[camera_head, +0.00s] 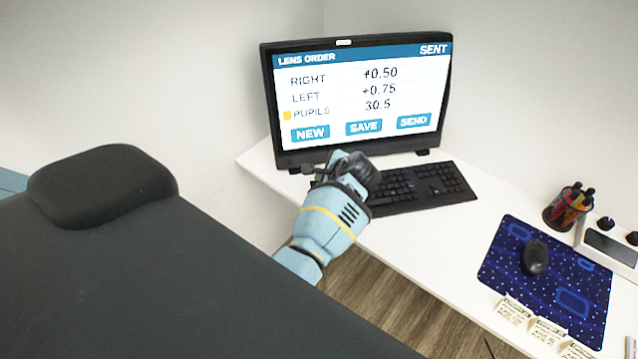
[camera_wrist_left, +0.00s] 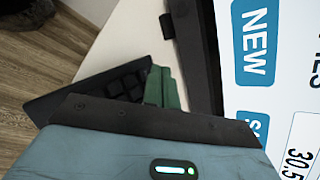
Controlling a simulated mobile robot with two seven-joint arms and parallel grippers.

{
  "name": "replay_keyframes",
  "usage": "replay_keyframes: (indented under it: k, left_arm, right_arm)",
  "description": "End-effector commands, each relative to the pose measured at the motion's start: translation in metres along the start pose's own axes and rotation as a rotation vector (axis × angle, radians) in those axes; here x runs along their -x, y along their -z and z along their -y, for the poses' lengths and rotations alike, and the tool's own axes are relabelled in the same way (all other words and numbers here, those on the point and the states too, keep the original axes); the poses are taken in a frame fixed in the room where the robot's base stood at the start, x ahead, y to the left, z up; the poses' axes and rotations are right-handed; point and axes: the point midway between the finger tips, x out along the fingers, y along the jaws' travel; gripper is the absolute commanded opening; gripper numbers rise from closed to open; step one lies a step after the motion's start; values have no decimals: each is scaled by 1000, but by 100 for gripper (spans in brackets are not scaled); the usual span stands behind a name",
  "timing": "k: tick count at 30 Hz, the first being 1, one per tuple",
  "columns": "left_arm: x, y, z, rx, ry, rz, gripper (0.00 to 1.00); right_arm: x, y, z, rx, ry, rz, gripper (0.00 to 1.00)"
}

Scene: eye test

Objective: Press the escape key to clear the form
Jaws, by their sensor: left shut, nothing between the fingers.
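The black keyboard (camera_head: 430,187) lies on the white desk in front of the monitor (camera_head: 365,95). The screen reads LENS ORDER and SENT, with values in its RIGHT, LEFT and PUPILS rows. My left gripper (camera_head: 332,163) is over the keyboard's left end, below the monitor, and hides that end. In the wrist view its green fingers (camera_wrist_left: 164,88) are shut and empty, beside the keyboard's corner (camera_wrist_left: 85,97). I cannot pick out the escape key or tell whether the fingers touch a key. My right gripper is not in view.
A dark padded couch (camera_head: 180,270) with a headrest (camera_head: 100,185) fills the left foreground. To the right on the desk (camera_head: 420,240) are a blue mouse mat (camera_head: 510,262) with a mouse (camera_head: 535,258), a pen cup (camera_head: 567,208) and small labelled boxes (camera_head: 548,331).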

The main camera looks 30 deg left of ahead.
Motion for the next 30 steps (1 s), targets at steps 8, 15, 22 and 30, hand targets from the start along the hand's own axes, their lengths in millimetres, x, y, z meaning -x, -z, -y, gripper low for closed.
replay_keyframes:
  k: [8, 15, 22, 30]
  left_arm:
    - [0, 0, 0, 0, 0, 0, 0]
    - [0, 0, 0, 0, 0, 0, 0]
    - [-1, 1, -1, 0, 0, 0, 0]
    - [-6, 4, -4, -1, 0, 0, 0]
  right_arm:
    - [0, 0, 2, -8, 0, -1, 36]
    - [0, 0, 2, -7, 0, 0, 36]
    - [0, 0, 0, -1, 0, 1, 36]
    - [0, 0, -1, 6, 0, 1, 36]
